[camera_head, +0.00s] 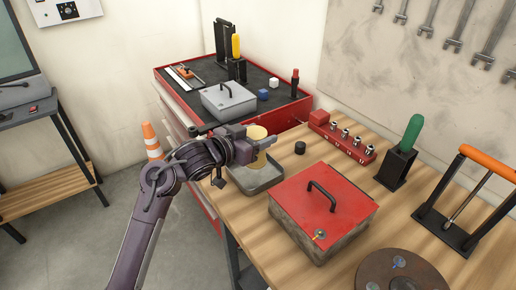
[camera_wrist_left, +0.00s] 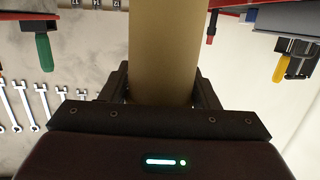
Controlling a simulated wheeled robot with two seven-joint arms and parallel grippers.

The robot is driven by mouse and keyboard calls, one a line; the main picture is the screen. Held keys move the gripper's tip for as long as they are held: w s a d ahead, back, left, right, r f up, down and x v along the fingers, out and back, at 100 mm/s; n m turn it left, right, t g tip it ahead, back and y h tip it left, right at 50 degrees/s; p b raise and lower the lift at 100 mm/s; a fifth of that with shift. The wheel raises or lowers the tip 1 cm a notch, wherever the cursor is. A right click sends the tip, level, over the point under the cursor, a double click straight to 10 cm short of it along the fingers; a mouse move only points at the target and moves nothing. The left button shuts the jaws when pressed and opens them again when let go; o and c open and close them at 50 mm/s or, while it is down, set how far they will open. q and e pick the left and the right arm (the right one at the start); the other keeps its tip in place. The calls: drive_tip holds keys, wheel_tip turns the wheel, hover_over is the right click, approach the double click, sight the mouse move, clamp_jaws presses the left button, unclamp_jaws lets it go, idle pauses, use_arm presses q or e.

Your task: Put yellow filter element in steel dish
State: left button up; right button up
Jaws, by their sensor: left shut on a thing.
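The yellow filter element (camera_head: 257,132) is a pale yellow cylinder held upright in my left gripper (camera_head: 262,145). In the left wrist view it is a tan cylinder (camera_wrist_left: 163,50) between the two fingers of the left gripper (camera_wrist_left: 162,92). The steel dish (camera_head: 268,186) is a grey, shallow rectangular tray at the left edge of the wooden bench. The filter element is over the dish in the head view. The gripper hides part of it, and I cannot tell whether its lower end touches the dish floor. My right gripper is not in view.
A red-lidded box (camera_head: 320,205) stands right of the dish. A small black cylinder (camera_head: 300,148) and a red socket rail (camera_head: 342,138) are behind it. A red tool cart (camera_head: 285,115) with a grey lidded box (camera_head: 229,100) stands beyond the arm.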

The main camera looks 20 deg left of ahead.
use_arm(q)
drive_tip(key=shift+f, duration=2.05)
drive_tip(key=shift+f, duration=0.15)
drive_tip(key=o, duration=1)
drive_tip(key=shift+o, duration=0.2)
drive_tip(key=shift+r, duration=0.25)
drive_tip(key=v, duration=1.2)
drive_tip(key=shift+b, duration=0.4)
drive_tip(key=shift+s+f, duration=0.1)
